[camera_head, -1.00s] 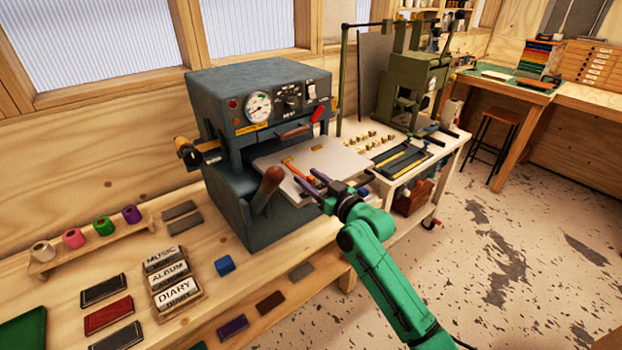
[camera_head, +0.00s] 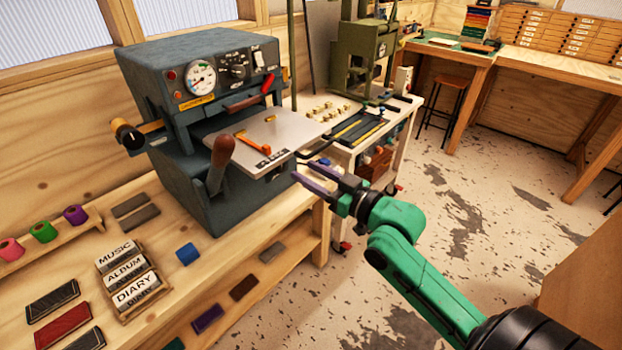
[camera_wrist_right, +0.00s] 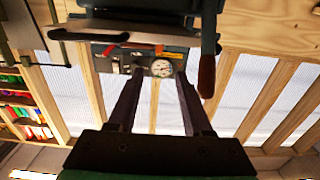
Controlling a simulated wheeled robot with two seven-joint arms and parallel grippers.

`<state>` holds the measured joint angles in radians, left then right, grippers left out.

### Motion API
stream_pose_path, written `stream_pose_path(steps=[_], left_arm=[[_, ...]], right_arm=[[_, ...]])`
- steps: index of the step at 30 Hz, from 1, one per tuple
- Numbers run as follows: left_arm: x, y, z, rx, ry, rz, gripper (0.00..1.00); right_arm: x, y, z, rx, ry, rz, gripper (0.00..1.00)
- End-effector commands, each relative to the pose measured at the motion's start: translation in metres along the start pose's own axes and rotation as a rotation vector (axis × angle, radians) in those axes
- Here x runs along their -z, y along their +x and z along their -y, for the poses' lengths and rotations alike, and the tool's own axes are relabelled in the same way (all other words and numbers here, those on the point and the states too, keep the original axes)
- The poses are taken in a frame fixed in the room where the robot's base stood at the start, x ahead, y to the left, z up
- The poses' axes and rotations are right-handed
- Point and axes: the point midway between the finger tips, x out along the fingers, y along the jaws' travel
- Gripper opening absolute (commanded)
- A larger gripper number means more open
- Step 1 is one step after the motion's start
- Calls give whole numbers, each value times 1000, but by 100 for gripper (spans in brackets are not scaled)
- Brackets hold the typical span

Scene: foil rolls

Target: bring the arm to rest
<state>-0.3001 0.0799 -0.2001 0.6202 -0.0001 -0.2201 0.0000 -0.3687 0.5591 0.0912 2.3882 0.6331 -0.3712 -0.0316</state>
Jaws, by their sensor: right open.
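My right arm (camera_head: 420,275) is green and comes in from the lower right in the head view. Its gripper (camera_head: 308,174) is open and empty, just in front of and below the right front corner of the press's light plate (camera_head: 290,132). In the right wrist view, the two dark fingers of this gripper (camera_wrist_right: 160,90) stand apart with nothing between them. The blue-grey press (camera_head: 195,60) with its gauge (camera_head: 201,77) shows beyond them. My left gripper is not in view.
The press's lever knob (camera_head: 222,150) and an orange piece (camera_head: 253,146) on the plate are close by. A type rack (camera_head: 128,280), foil rolls (camera_head: 43,231) and several small blocks lie on the bench. A green press (camera_head: 363,55) stands on a cart behind. Open floor (camera_head: 460,180) lies to the right.

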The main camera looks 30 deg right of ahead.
Motion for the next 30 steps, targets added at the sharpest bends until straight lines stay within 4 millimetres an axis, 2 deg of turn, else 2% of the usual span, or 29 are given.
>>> stream_pose_path(steps=[14,17,20,23,24,26,27,29,30], left_arm=[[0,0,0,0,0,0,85],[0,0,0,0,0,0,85],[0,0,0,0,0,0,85],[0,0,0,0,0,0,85],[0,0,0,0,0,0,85],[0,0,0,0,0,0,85],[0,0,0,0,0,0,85],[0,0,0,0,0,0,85],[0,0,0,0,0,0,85]], right_arm=[[0,-2,0,0,0,0,50],[-14,-1,-8,-21,8,23,50],[-65,-1,-34,-90,33,108,50],[-149,-12,-64,-184,66,250,50],[-186,-20,-73,-218,77,315,50],[-241,-36,-80,-260,93,414,50],[-277,-50,-82,-283,101,481,50],[-329,-72,-79,-309,111,585,50],[-363,-90,-74,-323,117,656,50]])
